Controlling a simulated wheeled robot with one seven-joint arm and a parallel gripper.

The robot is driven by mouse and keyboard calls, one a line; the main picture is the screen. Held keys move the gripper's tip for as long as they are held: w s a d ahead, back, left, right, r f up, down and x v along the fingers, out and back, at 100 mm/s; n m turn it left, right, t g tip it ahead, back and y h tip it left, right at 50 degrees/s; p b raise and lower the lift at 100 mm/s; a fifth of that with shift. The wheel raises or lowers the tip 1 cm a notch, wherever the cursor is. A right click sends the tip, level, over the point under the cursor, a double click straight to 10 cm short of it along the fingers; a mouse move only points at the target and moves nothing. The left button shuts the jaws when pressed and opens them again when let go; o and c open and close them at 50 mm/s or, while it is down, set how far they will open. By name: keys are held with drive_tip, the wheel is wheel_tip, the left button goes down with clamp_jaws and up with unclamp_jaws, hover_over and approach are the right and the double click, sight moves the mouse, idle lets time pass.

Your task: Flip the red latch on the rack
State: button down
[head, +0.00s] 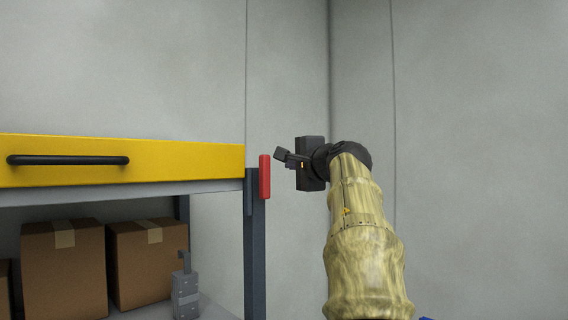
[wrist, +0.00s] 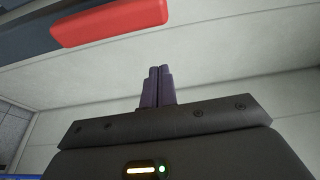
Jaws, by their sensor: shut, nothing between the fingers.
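The red latch (head: 265,176) stands upright at the right front corner of the rack, beside the top of the dark rack post (head: 256,240). In the wrist view the red latch (wrist: 110,22) lies across the top left, ahead of the fingertips. My gripper (head: 279,153) is just right of the latch's upper end in the head view, with its fingers pointing left. In the wrist view my gripper (wrist: 159,70) has its two fingers together with nothing between them. A gap shows between the fingertips and the latch.
The rack has a yellow drawer (head: 190,162) with a black handle (head: 68,160). Cardboard boxes (head: 64,270) and a grey object (head: 185,290) stand on the shelf below. A grey wall (head: 290,70) is behind.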

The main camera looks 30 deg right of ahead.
drive_tip(key=s+a+b, duration=0.1)
drive_tip(key=s+b, duration=0.2)
drive_tip(key=s, duration=0.6)
drive_tip(key=shift+s+a, duration=0.4)
